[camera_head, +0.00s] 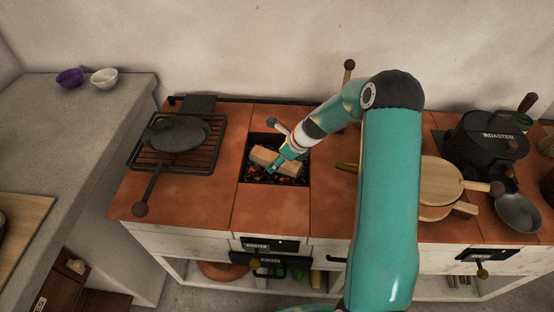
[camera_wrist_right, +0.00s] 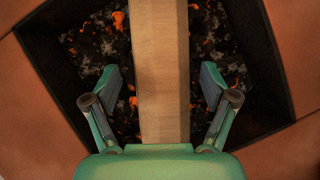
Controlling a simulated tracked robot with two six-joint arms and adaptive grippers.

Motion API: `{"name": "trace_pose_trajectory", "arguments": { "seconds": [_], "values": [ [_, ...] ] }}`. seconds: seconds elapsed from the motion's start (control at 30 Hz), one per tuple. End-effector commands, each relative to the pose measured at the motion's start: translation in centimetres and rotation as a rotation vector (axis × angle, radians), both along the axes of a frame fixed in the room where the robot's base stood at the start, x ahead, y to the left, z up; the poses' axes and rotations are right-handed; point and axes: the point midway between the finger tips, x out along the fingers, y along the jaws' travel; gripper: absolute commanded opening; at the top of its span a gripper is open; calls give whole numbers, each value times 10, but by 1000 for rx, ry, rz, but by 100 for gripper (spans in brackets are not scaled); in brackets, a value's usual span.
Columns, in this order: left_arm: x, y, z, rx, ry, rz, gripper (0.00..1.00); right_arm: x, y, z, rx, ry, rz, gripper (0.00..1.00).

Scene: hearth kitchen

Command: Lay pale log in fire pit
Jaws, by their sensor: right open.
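The pale log (camera_head: 288,162) lies in the fire pit (camera_head: 244,173), a dark square opening with glowing embers in the tiled counter. In the right wrist view the log (camera_wrist_right: 162,70) runs up the middle of the picture, over dark coals with orange embers in the pit (camera_wrist_right: 262,90). My right gripper (camera_head: 281,160) is at the log inside the pit opening. Its fingers (camera_wrist_right: 162,84) are spread, one on each side of the log, with a gap on both sides. The log's near end is hidden by the gripper body. My left gripper is not in view.
A black pan (camera_head: 178,135) sits on a grill rack (camera_head: 205,158) left of the pit. Wooden boards (camera_head: 440,180), a black roaster pot (camera_head: 487,140) and a small pan (camera_head: 517,213) stand to the right. Bare tile (camera_head: 205,195) lies left of the pit.

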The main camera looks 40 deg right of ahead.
Motion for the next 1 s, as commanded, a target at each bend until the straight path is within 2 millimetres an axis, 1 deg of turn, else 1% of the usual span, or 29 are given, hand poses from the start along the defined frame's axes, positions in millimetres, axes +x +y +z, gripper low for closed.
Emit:
{"name": "trace_pose_trajectory", "arguments": {
  "seconds": [0.03, 0.3, 0.5, 0.67, 1.0],
  "values": [
    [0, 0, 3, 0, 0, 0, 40, -4, -3, 11, -4, -3, -2, 85],
    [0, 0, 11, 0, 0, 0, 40, -30, -10, 59, -4, -3, -3, 85],
    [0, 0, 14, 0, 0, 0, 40, -44, -14, 81, -2, -2, -2, 85],
    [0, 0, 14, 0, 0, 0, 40, -48, -15, 88, -2, 0, -1, 85],
    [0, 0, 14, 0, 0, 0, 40, -48, -15, 88, -1, 0, 0, 85]
  ]
}}
